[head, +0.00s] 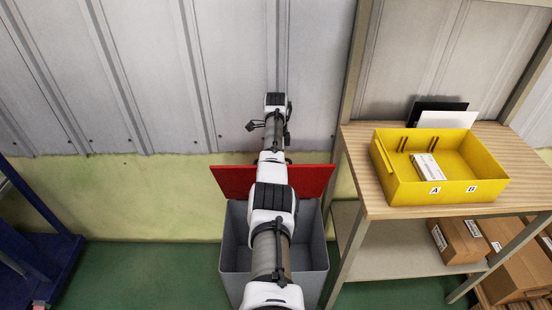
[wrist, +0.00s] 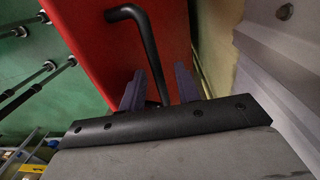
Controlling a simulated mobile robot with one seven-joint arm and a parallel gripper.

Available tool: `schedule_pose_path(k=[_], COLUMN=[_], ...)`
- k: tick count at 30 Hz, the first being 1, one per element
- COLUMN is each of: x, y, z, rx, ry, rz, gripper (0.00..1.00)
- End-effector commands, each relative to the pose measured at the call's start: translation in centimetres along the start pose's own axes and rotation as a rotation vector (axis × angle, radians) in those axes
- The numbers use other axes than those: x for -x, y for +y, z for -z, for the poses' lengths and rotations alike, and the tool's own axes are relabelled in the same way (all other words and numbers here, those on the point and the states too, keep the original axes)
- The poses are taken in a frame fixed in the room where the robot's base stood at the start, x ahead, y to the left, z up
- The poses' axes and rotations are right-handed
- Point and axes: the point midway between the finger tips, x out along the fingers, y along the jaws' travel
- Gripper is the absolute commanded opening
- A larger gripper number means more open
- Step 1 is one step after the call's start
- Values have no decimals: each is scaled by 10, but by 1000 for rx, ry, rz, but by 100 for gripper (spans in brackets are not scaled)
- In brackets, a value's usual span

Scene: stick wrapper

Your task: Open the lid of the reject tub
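The reject tub (head: 318,258) is a grey open-topped bin on the floor, partly hidden behind my arm. Its red lid (head: 232,181) stands raised at the tub's rear edge, so the tub's inside shows on both sides of my arm. In the wrist view the red lid (wrist: 95,45) fills the upper middle, with a black bent bar handle (wrist: 150,50) on it. My gripper (wrist: 160,88) has its two fingers apart, on either side of the handle's lower part, with gaps showing beside the bar. The fingertips cannot be made out in the head view.
A wooden-topped bench (head: 355,165) stands at right with a yellow bin (head: 400,190) holding a white box (head: 428,167). Cardboard boxes (head: 460,240) sit beneath it. A corrugated wall (head: 150,80) is close behind the tub. A blue frame (head: 40,245) stands at left; green floor between is clear.

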Motion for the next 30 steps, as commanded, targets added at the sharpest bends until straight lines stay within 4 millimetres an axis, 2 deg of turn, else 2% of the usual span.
schedule_pose_path(k=[5,15,19,24,30], x=[19,96,119,134,139], y=[-1,0,0,1,1], z=[0,0,0,0,0], rx=[0,0,0,0,0], ry=[0,0,0,0,0], rz=[6,7,4,2,2], gripper=[33,33,33,33,33])
